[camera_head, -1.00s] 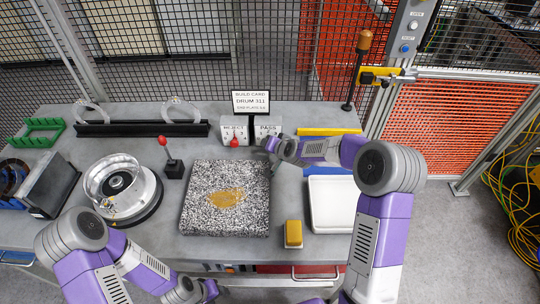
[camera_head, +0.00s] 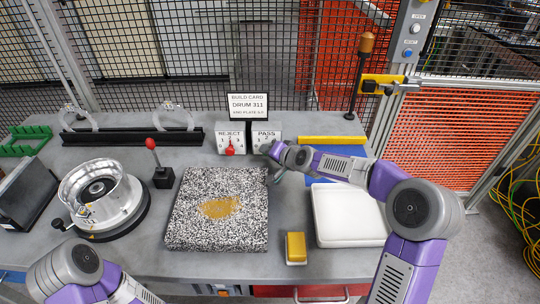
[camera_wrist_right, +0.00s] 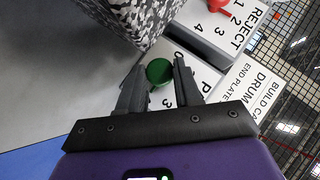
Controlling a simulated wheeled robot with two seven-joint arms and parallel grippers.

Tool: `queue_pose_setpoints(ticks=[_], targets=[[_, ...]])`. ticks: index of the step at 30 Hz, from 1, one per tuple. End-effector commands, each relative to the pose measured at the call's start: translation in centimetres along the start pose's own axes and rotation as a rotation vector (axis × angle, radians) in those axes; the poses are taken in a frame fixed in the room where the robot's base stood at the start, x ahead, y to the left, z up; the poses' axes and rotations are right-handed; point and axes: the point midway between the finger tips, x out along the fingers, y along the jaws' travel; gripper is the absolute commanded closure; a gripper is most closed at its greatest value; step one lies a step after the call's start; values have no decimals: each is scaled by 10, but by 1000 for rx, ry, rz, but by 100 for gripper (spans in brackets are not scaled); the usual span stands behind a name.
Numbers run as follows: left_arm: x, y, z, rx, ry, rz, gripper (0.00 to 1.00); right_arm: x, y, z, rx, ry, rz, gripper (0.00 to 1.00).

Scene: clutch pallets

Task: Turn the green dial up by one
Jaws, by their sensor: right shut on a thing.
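The green dial (camera_wrist_right: 159,71) shows in the right wrist view as a round knob on the white PASS box (camera_wrist_right: 196,77). My right gripper (camera_wrist_right: 158,78) has a finger on each side of it and is shut on it. In the head view the PASS box (camera_head: 266,131) stands at the back of the bench, with my right gripper (camera_head: 268,151) at its front; the dial is hidden there. The dial's pointer and exact setting cannot be made out. My left gripper is out of view; only its arm shows at bottom left.
The REJECT box with a red dial (camera_head: 230,148) stands just left of the PASS box. A speckled block (camera_head: 217,231) lies in front. A build card (camera_head: 247,105) stands behind. A white tray (camera_head: 349,222) and yellow block (camera_head: 296,247) are to the right.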

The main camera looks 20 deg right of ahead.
Motion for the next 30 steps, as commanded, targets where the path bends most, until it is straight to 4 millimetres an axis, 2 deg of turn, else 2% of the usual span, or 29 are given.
queue_pose_setpoints(ticks=[8,9,13,23,26,30], targets=[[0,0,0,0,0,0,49,0,0,0,2,-1,0,97],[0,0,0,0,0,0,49,0,0,0,2,-1,0,64],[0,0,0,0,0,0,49,0,0,0,2,-1,0,44],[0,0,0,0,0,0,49,-2,0,0,1,0,0,42],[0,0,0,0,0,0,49,-11,0,-1,2,2,0,42],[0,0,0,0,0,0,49,-33,1,-2,2,3,2,42]])
